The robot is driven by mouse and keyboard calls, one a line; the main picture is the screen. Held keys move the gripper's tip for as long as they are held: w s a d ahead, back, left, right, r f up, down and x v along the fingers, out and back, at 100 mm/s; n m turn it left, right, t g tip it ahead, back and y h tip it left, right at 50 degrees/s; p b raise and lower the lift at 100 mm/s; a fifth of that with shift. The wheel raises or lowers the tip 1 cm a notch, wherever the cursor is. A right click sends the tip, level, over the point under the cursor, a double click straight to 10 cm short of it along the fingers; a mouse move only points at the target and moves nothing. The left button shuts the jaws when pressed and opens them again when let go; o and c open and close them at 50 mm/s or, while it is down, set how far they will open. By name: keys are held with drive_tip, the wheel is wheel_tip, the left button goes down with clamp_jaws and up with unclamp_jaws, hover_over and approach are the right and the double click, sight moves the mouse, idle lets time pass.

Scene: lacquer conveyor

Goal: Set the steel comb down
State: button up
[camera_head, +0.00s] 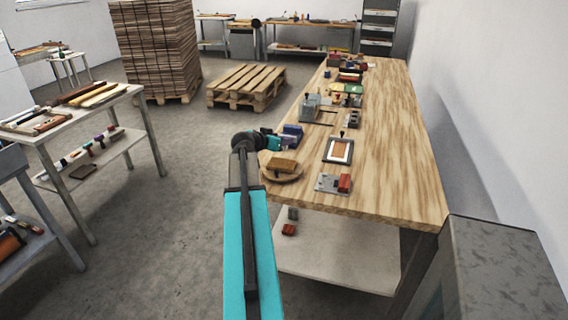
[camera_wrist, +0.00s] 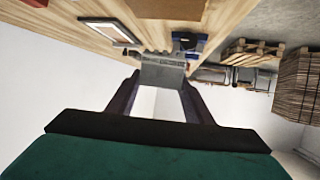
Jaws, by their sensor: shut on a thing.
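The steel comb (camera_wrist: 162,76) shows in the wrist view as a grey block between my fingertips. My gripper (camera_wrist: 160,88) is shut on it. In the head view my gripper (camera_head: 273,141) is at the left edge of the long wooden table (camera_head: 395,170), beside a blue block (camera_head: 292,131). The comb cannot be told apart there. Whether the comb touches the table is not clear.
A round wooden board (camera_head: 268,174) with a brown block (camera_head: 283,165) lies near my gripper. A framed panel (camera_head: 339,150) and a metal plate with a red block (camera_head: 344,183) lie to the right. Grey devices (camera_head: 311,107) stand farther back. The table's right side is bare.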

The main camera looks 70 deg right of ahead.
drive_tip(key=w+a+m+g+b, duration=0.1)
drive_tip(key=w+a+g+b, duration=0.1)
drive_tip(key=w+a, duration=0.7)
drive_tip(key=w, duration=0.3)
drive_tip(key=shift+w+a+m, duration=0.15)
drive_tip(key=shift+w+m, duration=0.2)
drive_tip(key=shift+m, duration=0.05)
drive_tip(key=shift+s+f, duration=0.1)
drive_tip(key=p, duration=0.4)
hover_over(282, 165)
drive_tip(key=w, duration=0.2)
drive_tip(key=shift+s+d+f, duration=0.1)
drive_tip(key=shift+d+f, duration=0.3)
drive_tip(key=shift+f, duration=0.3)
drive_tip(key=shift+s+d, duration=0.15)
drive_tip(key=shift+s, duration=0.1)
drive_tip(key=shift+s+d+f+y+p, duration=0.1)
drive_tip(key=shift+s+f+y+p, duration=0.15)
drive_tip(key=shift+f, duration=0.2)
drive_tip(key=shift+s+d+f+y+p, duration=0.1)
drive_tip(key=shift+f+p, duration=0.2)
drive_tip(key=shift+f, duration=0.1)
drive_tip(key=shift+f+p, duration=0.3)
drive_tip(key=shift+f, duration=0.7)
